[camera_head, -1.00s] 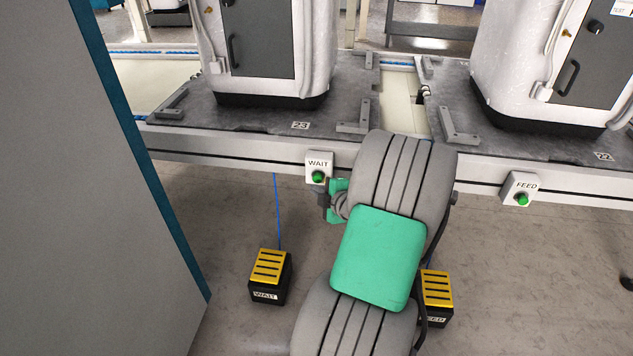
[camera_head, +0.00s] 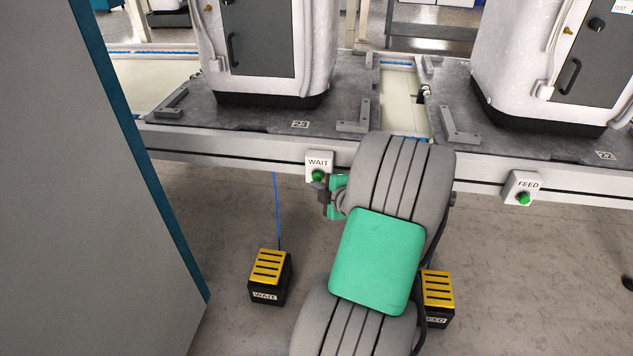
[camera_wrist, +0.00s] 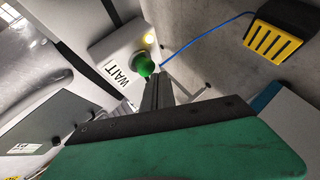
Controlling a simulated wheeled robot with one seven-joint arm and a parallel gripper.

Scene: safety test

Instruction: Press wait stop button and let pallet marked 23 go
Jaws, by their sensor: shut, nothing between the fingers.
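The white WAIT box (camera_head: 318,160) with a green button (camera_head: 317,175) is on the front rail, below the pallet marked 23 (camera_head: 250,116). The pallet carries a tall white machine (camera_head: 262,45). My gripper (camera_head: 319,187) is shut and empty, just below the WAIT button in the head view. In the wrist view, the shut fingers (camera_wrist: 157,88) point at the green button (camera_wrist: 145,65), with their tips very close to it. I cannot tell whether they touch.
A FEED box (camera_head: 522,188) with a green button is further right on the rail, below the pallet marked 22 (camera_head: 520,140). Yellow-topped WAIT (camera_head: 270,272) and FEED (camera_head: 437,292) pedals stand on the floor. A tall grey cabinet (camera_head: 110,200) blocks the left side.

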